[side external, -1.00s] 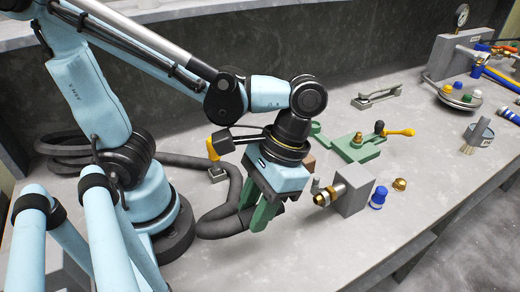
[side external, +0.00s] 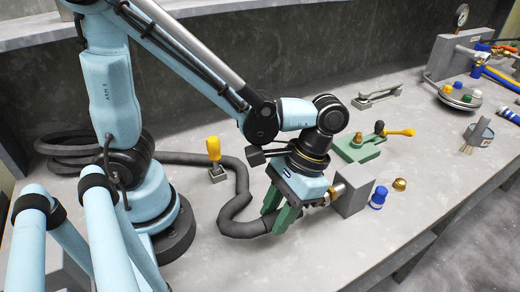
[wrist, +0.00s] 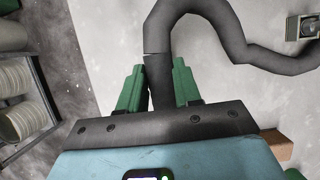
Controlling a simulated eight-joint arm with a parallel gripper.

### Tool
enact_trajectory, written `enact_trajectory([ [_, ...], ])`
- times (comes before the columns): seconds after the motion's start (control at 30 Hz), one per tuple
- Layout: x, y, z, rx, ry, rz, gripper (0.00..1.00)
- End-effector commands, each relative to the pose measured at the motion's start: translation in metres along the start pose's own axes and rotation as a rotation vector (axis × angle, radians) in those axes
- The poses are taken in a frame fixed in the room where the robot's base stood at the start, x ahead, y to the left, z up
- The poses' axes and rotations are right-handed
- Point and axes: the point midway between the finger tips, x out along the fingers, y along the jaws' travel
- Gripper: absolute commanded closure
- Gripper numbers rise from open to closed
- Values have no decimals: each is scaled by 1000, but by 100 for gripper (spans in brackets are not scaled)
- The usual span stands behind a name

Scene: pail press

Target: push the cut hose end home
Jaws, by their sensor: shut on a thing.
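The dark grey hose (side external: 232,226) runs from the left, bends across the bench, and enters my gripper (side external: 277,222). The green fingers are shut on it near its end, low over the bench. In the wrist view the hose (wrist: 158,78) passes between the two fingers (wrist: 158,90) and under the gripper body, which hides the cut end there. A grey block (side external: 354,196) with a metal and brass fitting (side external: 338,190) stands just right of my gripper. The gripper partly covers the fitting, so I cannot tell whether the hose end touches it or how far on it is.
A blue cap (side external: 378,198) and a brass nut (side external: 399,184) stand right of the block. Behind is a green clamp tool (side external: 360,149) with a yellow handle. A yellow-handled item (side external: 214,150) stands left of my gripper. The front of the bench is clear.

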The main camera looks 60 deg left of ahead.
Motion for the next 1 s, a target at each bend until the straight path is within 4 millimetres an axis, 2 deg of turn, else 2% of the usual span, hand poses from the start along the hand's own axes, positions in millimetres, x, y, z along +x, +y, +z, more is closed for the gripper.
enact_trajectory([
  [0.37,-2,0,-3,-1,0,0,98],
  [1.0,-13,0,-30,0,0,1,98],
])
